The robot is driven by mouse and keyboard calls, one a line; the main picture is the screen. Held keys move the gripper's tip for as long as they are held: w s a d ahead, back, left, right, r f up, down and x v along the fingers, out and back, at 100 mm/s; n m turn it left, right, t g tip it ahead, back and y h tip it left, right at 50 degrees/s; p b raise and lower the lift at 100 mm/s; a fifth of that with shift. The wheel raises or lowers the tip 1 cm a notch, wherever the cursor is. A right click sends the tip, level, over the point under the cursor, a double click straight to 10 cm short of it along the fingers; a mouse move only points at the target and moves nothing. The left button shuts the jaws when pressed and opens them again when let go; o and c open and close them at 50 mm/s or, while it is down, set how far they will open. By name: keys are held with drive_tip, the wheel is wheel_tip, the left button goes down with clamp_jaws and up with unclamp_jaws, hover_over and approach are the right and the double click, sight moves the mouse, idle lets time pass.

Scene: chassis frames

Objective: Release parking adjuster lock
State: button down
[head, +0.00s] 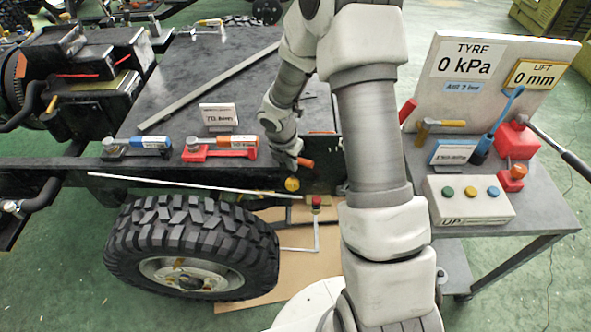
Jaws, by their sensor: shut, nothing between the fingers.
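My gripper (293,157) is shut and empty, pointing down at the right edge of the dark chassis deck (190,85). An orange-tipped part (305,162) lies right at its fingertips; I cannot tell whether they touch. A yellow knob (292,184) sits just below, on the chassis side above the tyre. A red-topped piece (316,202) stands lower, near a pale bent rod (316,235). I cannot tell which of these is the parking adjuster lock. My arm hides part of the chassis side to the right.
Tools and a small display (219,114) lie on the deck, with a long grey bar (205,88). At right, a cart (545,215) holds a gauge board (455,85), tools and a button box (468,200).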

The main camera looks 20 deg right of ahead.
drive_tip(key=shift+v, duration=1.65)
drive_tip(key=s+d+r+m+t, duration=0.1)
drive_tip(key=s+r+m, duration=0.4)
drive_tip(key=r, duration=0.4)
drive_tip(key=s+d+r+m, duration=0.1)
drive_tip(key=s+r+m, duration=0.1)
drive_tip(key=r+m, duration=0.55)
drive_tip(key=s+a+r+m+t+y, duration=0.1)
drive_tip(key=s+a+r+m, duration=0.1)
drive_tip(key=s+r+m, duration=0.3)
drive_tip(key=s+a+r+m+t+y, duration=0.1)
drive_tip(key=s+a+r+m, duration=0.2)
drive_tip(key=s+r+m, duration=0.3)
drive_tip(key=s+m, duration=0.2)
drive_tip(key=s, duration=0.3)
drive_tip(key=shift+s+r+t, duration=0.3)
drive_tip(key=shift+s+t, duration=0.05)
drive_tip(key=shift+t, duration=0.05)
drive_tip(key=shift+d, duration=0.1)
